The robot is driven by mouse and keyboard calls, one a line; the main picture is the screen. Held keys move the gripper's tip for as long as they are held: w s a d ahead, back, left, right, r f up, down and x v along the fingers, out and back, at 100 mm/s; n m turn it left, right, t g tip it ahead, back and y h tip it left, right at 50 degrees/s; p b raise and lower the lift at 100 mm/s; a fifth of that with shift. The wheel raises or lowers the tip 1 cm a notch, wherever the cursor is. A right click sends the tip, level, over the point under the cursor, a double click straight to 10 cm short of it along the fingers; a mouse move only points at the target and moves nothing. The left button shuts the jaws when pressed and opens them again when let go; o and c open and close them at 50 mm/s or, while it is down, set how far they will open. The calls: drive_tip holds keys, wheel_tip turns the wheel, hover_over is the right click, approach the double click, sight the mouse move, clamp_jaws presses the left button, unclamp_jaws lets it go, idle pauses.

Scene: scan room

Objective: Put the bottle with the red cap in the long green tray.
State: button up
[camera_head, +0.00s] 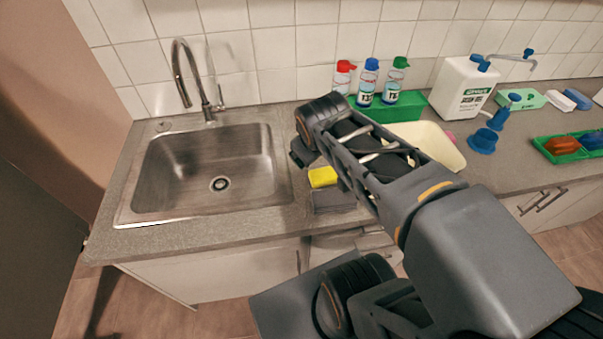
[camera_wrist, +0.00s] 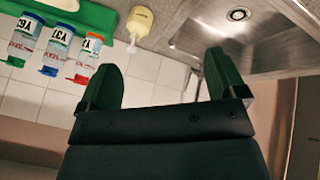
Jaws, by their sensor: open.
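The bottle with the red cap (camera_head: 343,77) stands upright against the tiled wall, left of a blue-capped bottle (camera_head: 367,82) and a green-capped bottle (camera_head: 394,80). The wrist view is turned over, and there the red-capped bottle (camera_wrist: 87,55) is the rightmost of the three. A long green tray (camera_head: 408,108) lies by their bases; I cannot tell whether they stand in it or behind it. It also shows in the wrist view (camera_wrist: 100,15). My gripper (camera_head: 301,152) is open and empty (camera_wrist: 165,78), left of the bottles, above the counter by the sink.
A steel sink (camera_head: 205,165) with a tall tap is at left. A yellow sponge (camera_head: 322,177), a grey cloth (camera_head: 333,200) and a cream basin (camera_head: 440,142) lie near my arm. A white jug (camera_head: 464,88) and another green tray (camera_head: 565,157) with coloured items are at right.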

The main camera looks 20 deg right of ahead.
drive_tip(key=s+a+f+m+g+y, duration=0.1)
drive_tip(key=s+a+f+m+y, duration=0.1)
drive_tip(key=s+a+m, duration=0.1)
drive_tip(key=shift+s+a+g, duration=0.3)
drive_tip(key=shift+s+a, duration=0.4)
drive_tip(key=shift+a, duration=0.4)
